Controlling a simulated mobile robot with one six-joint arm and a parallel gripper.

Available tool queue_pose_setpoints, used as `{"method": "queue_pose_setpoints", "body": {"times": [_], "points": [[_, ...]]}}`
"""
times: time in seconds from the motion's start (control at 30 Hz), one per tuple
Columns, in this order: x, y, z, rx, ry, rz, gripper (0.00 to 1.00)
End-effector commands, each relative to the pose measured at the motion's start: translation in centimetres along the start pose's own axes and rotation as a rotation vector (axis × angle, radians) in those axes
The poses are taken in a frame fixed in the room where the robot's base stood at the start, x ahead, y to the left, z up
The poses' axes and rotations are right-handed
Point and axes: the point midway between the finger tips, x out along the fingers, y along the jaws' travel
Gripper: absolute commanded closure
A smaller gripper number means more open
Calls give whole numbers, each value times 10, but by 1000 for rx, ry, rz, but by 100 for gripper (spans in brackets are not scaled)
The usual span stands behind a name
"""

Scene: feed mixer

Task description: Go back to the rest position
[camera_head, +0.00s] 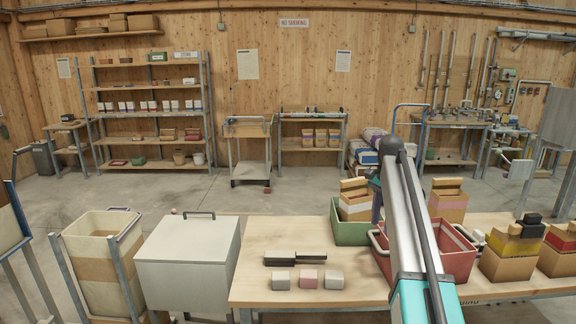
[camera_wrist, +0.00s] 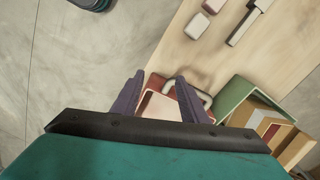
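My gripper (camera_wrist: 160,78) shows in the wrist view with its two dark purple fingers spread apart. Nothing is held between them. Behind the gap a red bin (camera_wrist: 160,112) with a grey handle shows below. In the head view my arm reaches forward over the table, in front of the red bin (camera_head: 455,262). My gripper is mostly hidden behind the arm there; a purple part shows beside the elbow.
The wooden table (camera_head: 255,285) holds a green bin (camera_head: 345,232), a black-handled tool (camera_head: 295,257), several small blocks (camera_head: 311,279) and boxes of packets (camera_head: 505,265). A white lidded container (camera_head: 185,270) stands left of it. Open floor lies behind.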

Motion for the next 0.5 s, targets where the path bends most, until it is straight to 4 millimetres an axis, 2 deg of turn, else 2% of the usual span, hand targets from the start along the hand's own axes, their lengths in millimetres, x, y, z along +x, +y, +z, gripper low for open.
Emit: {"method": "queue_pose_setpoints", "body": {"times": [0.27, 0.5], "points": [[60, -4, 12, -15, -38, 62, 60], [146, 7, 36, -35, -90, 151, 60]]}}
